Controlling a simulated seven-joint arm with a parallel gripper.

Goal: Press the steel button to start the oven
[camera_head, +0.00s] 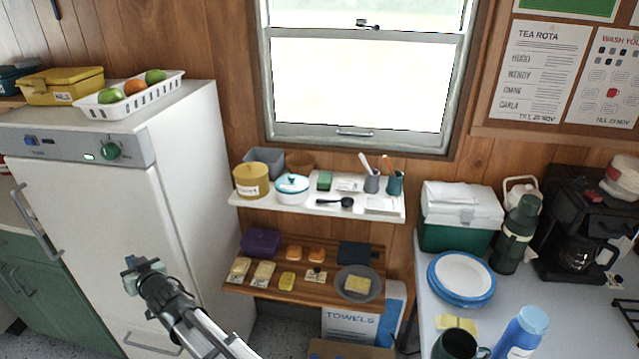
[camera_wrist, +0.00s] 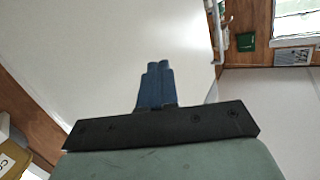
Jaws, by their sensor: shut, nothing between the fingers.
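A tall white appliance (camera_head: 110,215) stands at the left in the head view, with a grey control panel (camera_head: 75,148) across its upper front. The panel carries a green knob (camera_head: 110,150), a small lit indicator (camera_head: 89,156) and a small blue control (camera_head: 30,140). Next to the blue one is a small greyish part (camera_head: 48,141), too small to tell if it is the steel button. My gripper (camera_head: 132,263) is in front of the appliance's door, below the panel. In the wrist view its blue fingers (camera_wrist: 158,68) are together and empty, before a plain white surface.
A white basket (camera_head: 128,95) of fruit and a yellow box (camera_head: 62,86) sit on top of the appliance. To its right are a white shelf (camera_head: 330,208) and a wooden shelf (camera_head: 260,292) with small goods. A table at right holds plates (camera_head: 462,277) and a flask (camera_head: 513,235).

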